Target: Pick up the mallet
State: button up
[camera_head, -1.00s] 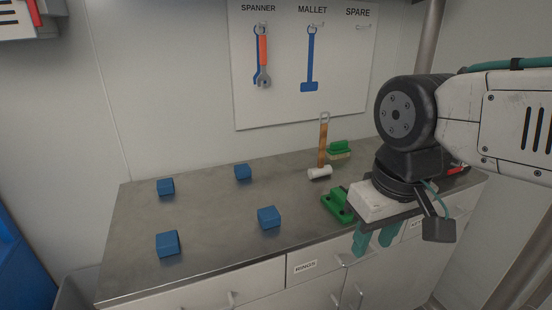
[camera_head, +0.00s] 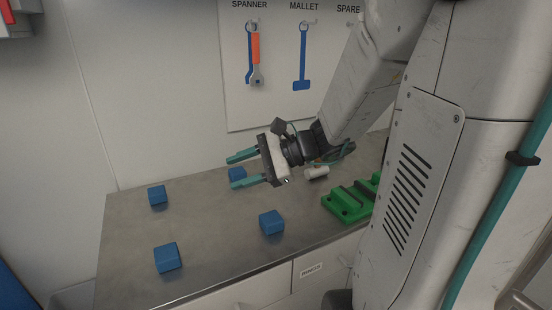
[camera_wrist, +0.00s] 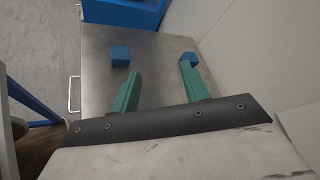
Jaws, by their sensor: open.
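The mallet's white head (camera_head: 316,172) shows on the counter in the head view, close behind my wrist. Its wooden handle is hidden by my arm. The mallet cannot be made out in the wrist view. My gripper (camera_head: 231,172) is open, with its green fingers pointing left above the counter, left of the mallet head and away from it. Nothing shows held between the fingers (camera_wrist: 160,66) in the wrist view. A blue mallet outline (camera_head: 302,70) is on the wall board (camera_head: 275,100) under the word MALLET.
A green block-like holder (camera_head: 347,205) sits at right, beside my arm. A spanner (camera_head: 256,62) hangs on the board.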

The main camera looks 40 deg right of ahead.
jog(key=w+d+f+m+t+h, duration=0.1)
jog(key=w+d+m+t+h, duration=0.1)
jog(key=d+m+t, duration=0.45)
jog(key=w+d+f+m+t+h, duration=0.1)
jog(key=w+d+m+h, duration=0.15)
jog(key=d, duration=0.65)
jog(key=s+d+f+m+t+h, duration=0.1)
jog(key=s+d+f+m+h, duration=0.1)
jog(key=d+m+h, duration=0.55)
jog(key=s+d+f+m+t+h, duration=0.1)
jog(key=s+d+f+m+h, duration=0.25)
jog(key=d, duration=0.65)
jog(key=shift+g, duration=0.35)
jog(key=x, duration=0.5)
jog(key=r+x, duration=0.1)
jog(key=x, duration=0.2)
jog(key=shift+w+a, duration=0.15)
jog(key=shift+a, duration=0.15)
grip_shut()
